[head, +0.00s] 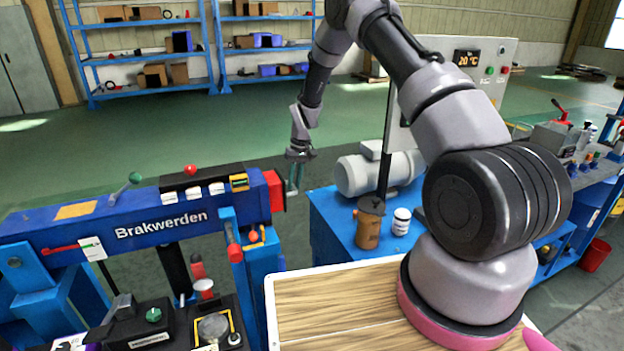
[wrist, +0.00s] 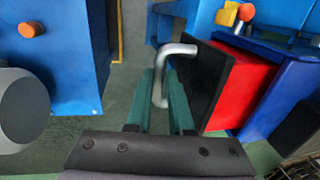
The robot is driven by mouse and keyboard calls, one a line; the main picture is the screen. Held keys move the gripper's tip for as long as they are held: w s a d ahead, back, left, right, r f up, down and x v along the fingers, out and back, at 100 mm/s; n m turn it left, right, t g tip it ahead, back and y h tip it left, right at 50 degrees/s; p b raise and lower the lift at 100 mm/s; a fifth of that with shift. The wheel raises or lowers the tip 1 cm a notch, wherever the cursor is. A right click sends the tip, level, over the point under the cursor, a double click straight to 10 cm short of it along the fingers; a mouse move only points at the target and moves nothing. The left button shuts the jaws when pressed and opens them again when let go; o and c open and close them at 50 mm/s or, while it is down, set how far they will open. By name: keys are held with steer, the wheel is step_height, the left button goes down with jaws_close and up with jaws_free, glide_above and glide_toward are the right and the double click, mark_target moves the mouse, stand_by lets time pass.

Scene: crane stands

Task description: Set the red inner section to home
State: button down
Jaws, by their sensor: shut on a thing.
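The red inner section (head: 273,190) sticks a short way out of the right end of the blue beam (head: 150,225) marked Brakwerden. In the wrist view the red inner section (wrist: 238,92) shows between a black end plate (wrist: 205,86) and the blue beam (wrist: 285,105). A bent silver handle (wrist: 178,49) stands out from the end plate. My gripper (head: 293,180) is at this end of the beam. In the wrist view its green fingers (wrist: 163,92) are shut on the handle's lower part. The fingers hide part of the handle.
A blue bench (head: 325,215) stands close right of the beam end, with a grey motor (head: 365,174), a brown canister (head: 368,225) and a white can (head: 401,221) on it. A red-tipped lever (head: 233,240) hangs below the beam. Green floor (head: 240,130) is open behind.

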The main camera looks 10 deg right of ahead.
steer(key=shift+s+a, duration=0.2)
steer(key=shift+a, duration=0.6)
steer(key=shift+s+a, duration=0.15)
steer(key=shift+a, duration=0.65)
steer(key=c, duration=0.8)
jaws_free()
steer(key=shift+a, duration=0.1)
steer(key=shift+w+d, duration=0.1)
steer(key=shift+d, duration=0.2)
steer(key=shift+r, duration=0.15)
step_height(320, 180, up, 10)
steer(key=d, duration=0.1)
steer(key=shift+w+d+r, duration=0.15)
steer(key=shift+w+d, duration=0.05)
steer(key=shift+d, duration=0.2)
